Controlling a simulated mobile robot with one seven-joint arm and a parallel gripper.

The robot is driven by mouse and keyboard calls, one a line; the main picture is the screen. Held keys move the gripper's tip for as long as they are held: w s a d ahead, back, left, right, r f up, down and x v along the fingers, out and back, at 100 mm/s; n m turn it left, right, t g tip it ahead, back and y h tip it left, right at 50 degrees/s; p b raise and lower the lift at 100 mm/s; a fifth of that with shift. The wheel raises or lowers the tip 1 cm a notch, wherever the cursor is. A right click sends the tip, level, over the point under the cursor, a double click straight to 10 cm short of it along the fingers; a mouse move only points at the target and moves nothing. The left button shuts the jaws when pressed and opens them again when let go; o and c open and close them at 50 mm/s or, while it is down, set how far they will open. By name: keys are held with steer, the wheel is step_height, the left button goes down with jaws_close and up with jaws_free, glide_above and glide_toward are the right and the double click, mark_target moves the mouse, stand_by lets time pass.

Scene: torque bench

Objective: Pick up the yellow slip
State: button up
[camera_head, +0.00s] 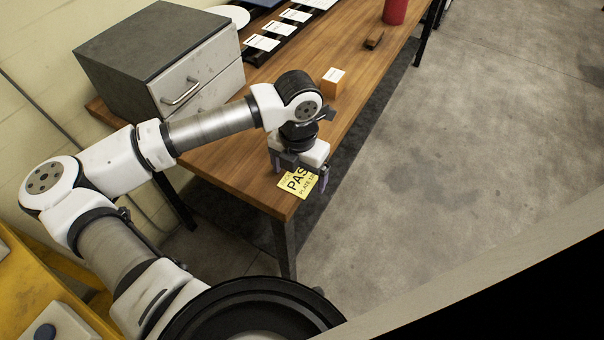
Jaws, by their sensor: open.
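The yellow slip (297,184) lies on the wooden bench near its front corner. Black print shows on it, with "PAS" readable in large letters and "PLATE" below. My gripper (300,182) is open and points down over the slip, with one finger at each side of it. The gripper body hides the slip's upper part. I cannot tell whether the fingertips touch the slip or the bench.
A grey drawer cabinet (150,55) stands at the bench's back left. An orange block (333,82) with a white label, a small brown block (374,40), a red cylinder (395,10) and black trays with white cards (262,42) lie farther along the bench (225,155). Concrete floor is clear at right.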

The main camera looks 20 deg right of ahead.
steer(key=c, duration=1.1)
steer(key=shift+o, duration=0.2)
steer(key=shift+r, duration=0.15)
